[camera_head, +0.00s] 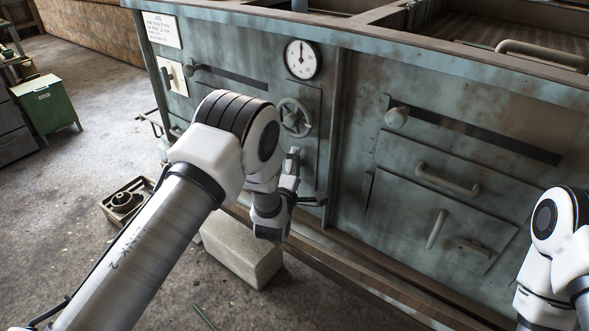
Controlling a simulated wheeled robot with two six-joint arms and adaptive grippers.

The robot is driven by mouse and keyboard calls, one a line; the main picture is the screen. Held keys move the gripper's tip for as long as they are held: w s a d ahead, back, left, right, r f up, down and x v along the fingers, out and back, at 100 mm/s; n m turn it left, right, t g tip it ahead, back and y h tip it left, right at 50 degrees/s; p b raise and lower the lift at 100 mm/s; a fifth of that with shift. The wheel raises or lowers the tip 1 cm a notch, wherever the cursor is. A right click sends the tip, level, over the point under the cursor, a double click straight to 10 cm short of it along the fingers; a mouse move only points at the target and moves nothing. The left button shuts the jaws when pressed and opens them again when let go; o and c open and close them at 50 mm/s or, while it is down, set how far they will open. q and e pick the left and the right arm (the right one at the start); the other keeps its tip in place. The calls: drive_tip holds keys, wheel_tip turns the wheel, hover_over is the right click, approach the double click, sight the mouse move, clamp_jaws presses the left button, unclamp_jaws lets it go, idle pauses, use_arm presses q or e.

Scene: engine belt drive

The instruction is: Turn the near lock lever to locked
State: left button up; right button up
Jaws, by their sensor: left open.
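The green-grey metal cabinet (350,130) fills the right and middle. I cannot tell for sure which handle is the near lock lever. An upright pale lever (437,229) and a short, lighter, tilted handle (473,248) sit on the lower right panel. A small lever (172,76) is on a pale plate at the upper left. My left gripper (306,197) is open, low in front of the narrow door under the handwheel (294,118). My wrist partly hides it, and I cannot tell whether it touches anything. My right arm shows at the right edge, its gripper out of view.
A round gauge (301,59) is above the handwheel. A pale block (241,250) and a box of parts (125,200) lie on the floor. A green cabinet (46,105) stands far left.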

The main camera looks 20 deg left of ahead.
use_arm(q)
drive_tip(key=s, duration=1.2)
drive_tip(key=shift+d, duration=0.25)
